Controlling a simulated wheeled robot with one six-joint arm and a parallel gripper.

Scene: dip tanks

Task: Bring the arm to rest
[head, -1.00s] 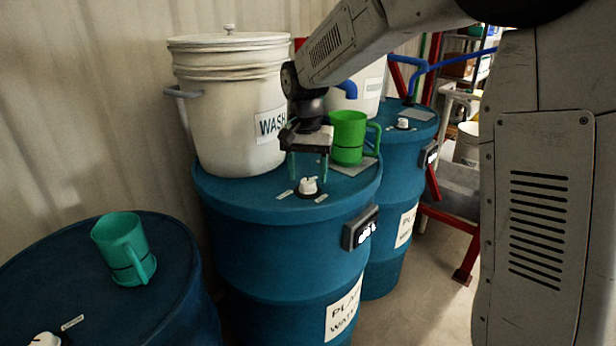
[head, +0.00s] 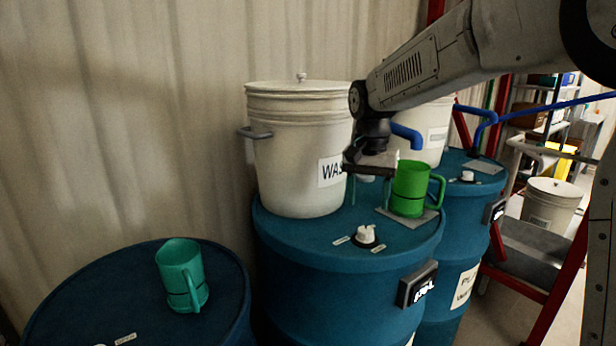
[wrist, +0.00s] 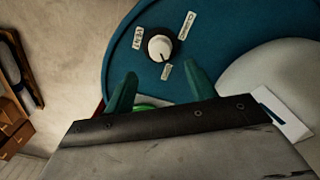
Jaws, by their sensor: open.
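My gripper (head: 371,192) hangs from the arm above the middle blue drum (head: 340,250), in front of the white WASH bucket (head: 290,150). Its two teal fingers are apart with nothing between them; they also show in the wrist view (wrist: 160,88). A white dial knob (head: 366,235) sits on the drum lid below and in front of the fingers. The knob shows clear of the fingers in the wrist view (wrist: 160,46), with small labels around it. A green mug (head: 408,190) stands just right of the gripper on a grey plate; the gripper mostly hides it in the wrist view.
A teal mug (head: 181,275) stands on the left blue drum (head: 95,290). Another blue drum (head: 452,210) stands behind to the right, with a second white bucket (head: 437,125) nearby. A red-framed rack (head: 555,300) is at the right. Corrugated wall lies behind.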

